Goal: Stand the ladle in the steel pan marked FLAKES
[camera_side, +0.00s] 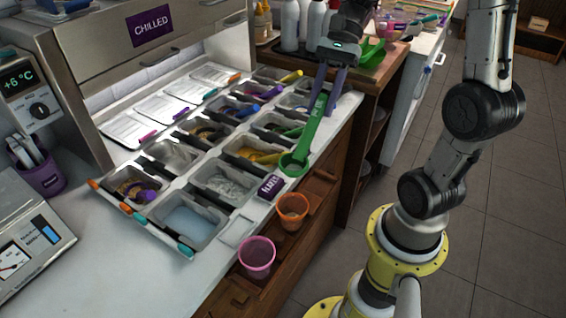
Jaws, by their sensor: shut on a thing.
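My gripper (327,93) is shut on the upper handle of a green ladle (309,131). The ladle hangs steeply, tilted, with its round bowl (294,163) lowest. The bowl shows at the right edge of the pan rack, just above a purple label (270,186) in the picture; I cannot tell its exact height. The label's small slanted lettering is hard to read, possibly FLAKES. Left of the label is a steel pan with pale, flaky contents (226,184); no ladle stands in it.
Nearby pans hold pale blue (187,222) and yellow (255,152) contents; several others hold coloured utensils. Orange (292,211) and pink (257,256) cups sit in front of the rack. A scale (25,240) stands left. A CHILLED cabinet (120,50) rises behind.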

